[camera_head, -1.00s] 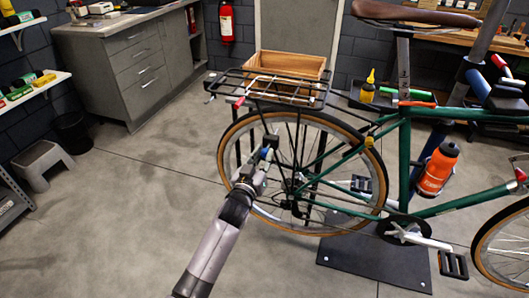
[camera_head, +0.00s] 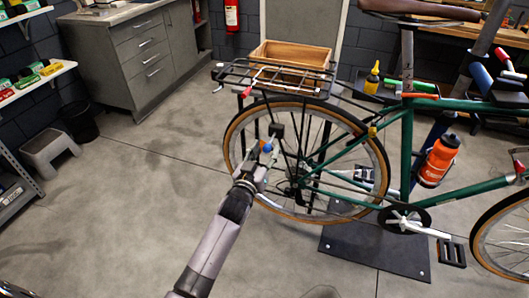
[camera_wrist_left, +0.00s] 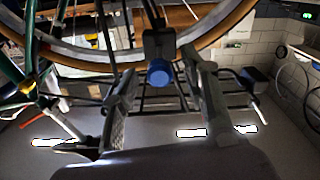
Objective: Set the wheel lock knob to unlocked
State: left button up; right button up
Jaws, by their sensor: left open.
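A green bicycle (camera_head: 405,150) stands with its rear wheel (camera_head: 232,135) in front of me. A round blue knob (camera_head: 267,147) on a dark block (camera_head: 276,130) is near the left part of this wheel. In the left wrist view the blue knob (camera_wrist_left: 160,72) hangs under its black block (camera_wrist_left: 158,42), near the tire. My left gripper (camera_head: 264,152) is open and empty, facing the knob. In the left wrist view its fingers (camera_wrist_left: 162,88) are on either side of the knob, apart from it. I cannot tell the knob's setting. My right gripper is not in view.
A black rack (camera_head: 245,75) with a wooden crate (camera_head: 292,52) is above the rear wheel. A black base plate (camera_head: 370,250) lies under the bike. A pedal (camera_head: 452,252) sticks out at right. The floor (camera_head: 150,220) at left is clear.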

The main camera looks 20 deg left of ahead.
pick_arm(q)
jog(key=s, duration=1.2)
jog(key=shift+a, duration=0.2)
jog(key=shift+f, duration=0.1)
jog(key=s+f+m+g, duration=0.1)
jog(key=s+f+g, duration=0.25)
jog(key=f, duration=0.75)
jog(key=s+d+f+g, duration=0.15)
jog(key=s+f, duration=0.35)
jog(key=f, duration=0.6)
jog(key=s+f+m+g, duration=0.1)
jog(key=s+f+g, duration=0.25)
jog(key=f, duration=0.75)
jog(key=s+a+f+g, duration=0.1)
jog(key=s+f+g, duration=0.1)
jog(key=s+f, duration=0.4)
jog(key=s+a+f+m+g, duration=0.1)
jog(key=s+f, duration=0.5)
jog(key=s, duration=1)
jog(key=s+a+f+g+p, duration=0.1)
jog(key=s+f+g, duration=0.4)
jog(key=s, duration=0.7)
jog(key=shift+a+f+m+y, duration=0.3)
jog(key=shift+a+f+m, duration=0.1)
jog(key=shift+a+f, duration=0.4)
